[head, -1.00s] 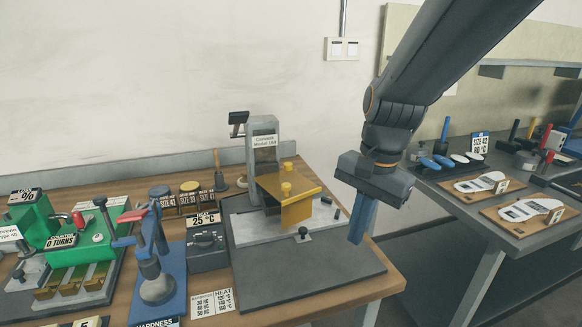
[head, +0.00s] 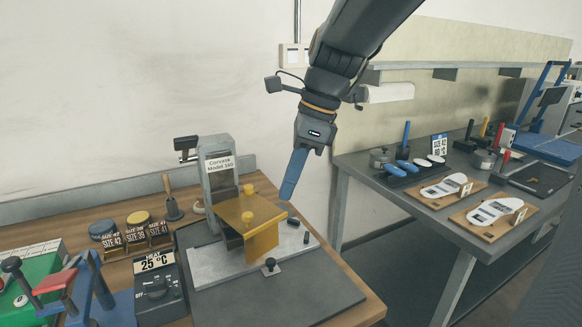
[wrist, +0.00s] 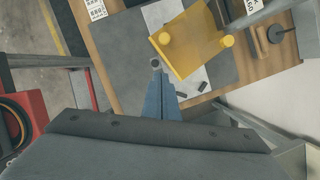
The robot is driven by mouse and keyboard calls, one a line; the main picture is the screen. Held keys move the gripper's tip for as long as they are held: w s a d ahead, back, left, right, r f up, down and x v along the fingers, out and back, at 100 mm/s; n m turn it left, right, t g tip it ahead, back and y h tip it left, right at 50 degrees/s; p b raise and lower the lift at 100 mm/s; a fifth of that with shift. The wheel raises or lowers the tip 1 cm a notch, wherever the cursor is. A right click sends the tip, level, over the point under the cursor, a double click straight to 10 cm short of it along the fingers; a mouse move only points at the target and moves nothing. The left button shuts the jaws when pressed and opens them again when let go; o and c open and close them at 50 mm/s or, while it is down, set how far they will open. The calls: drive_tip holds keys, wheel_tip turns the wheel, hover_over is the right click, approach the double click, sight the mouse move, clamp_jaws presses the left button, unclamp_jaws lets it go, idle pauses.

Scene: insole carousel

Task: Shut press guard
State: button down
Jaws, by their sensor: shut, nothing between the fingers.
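The press (head: 219,180) is a grey column labelled "Corvetk Model 160" standing on a grey base plate at the right end of the wooden bench. Its yellow guard (head: 262,240) has a flat top and a front face, with yellow knobs on top; it also shows in the wrist view (wrist: 196,42). I cannot tell whether the guard is fully shut. My gripper (head: 289,190) has blue fingers that are shut and empty, pointing down just right of the guard and above it in the head view. In the wrist view the fingertips (wrist: 156,66) appear beside the guard, apart from it.
A heater box (head: 159,288) reading 25 °C stands left of the press. A small black-knobbed clamp (head: 270,266) sits before the guard. A second grey table (head: 400,190) with insole boards stands to the right, across a gap. The dark mat's front is clear.

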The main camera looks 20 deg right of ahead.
sight(248, 218)
drive_tip(key=w+a+f+p, duration=0.1)
drive_tip(key=a+f, duration=0.3)
drive_tip(key=a, duration=0.1)
drive_tip(key=shift+w+f, duration=0.2)
drive_tip(key=shift+f, duration=0.15)
drive_tip(key=shift+p, duration=0.35)
